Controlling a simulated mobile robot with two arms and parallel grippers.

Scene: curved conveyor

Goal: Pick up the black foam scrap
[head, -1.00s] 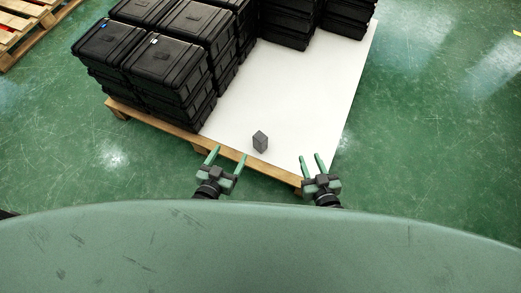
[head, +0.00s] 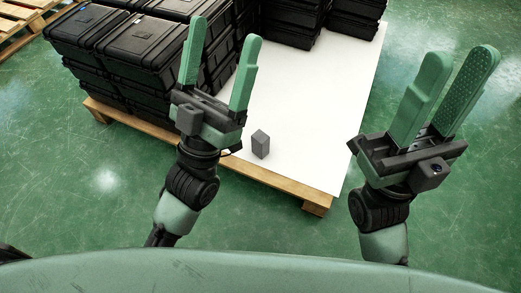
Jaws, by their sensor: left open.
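The black foam scrap (head: 260,144) is a small dark grey block. It stands on the white sheet of the pallet, close to the pallet's front edge. My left gripper (head: 220,58) is raised to the left of the scrap in the picture, with its two green fingers apart and nothing between them. My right gripper (head: 450,82) is raised to the right, over the floor beside the pallet, with its green fingers apart and empty. Neither gripper touches the scrap.
Stacks of black cases (head: 150,48) fill the pallet's left and back. The white sheet (head: 325,100) is bare around the scrap and to its right. The wooden pallet edge (head: 282,186) runs along the front. Another pallet (head: 22,22) lies at the far upper left.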

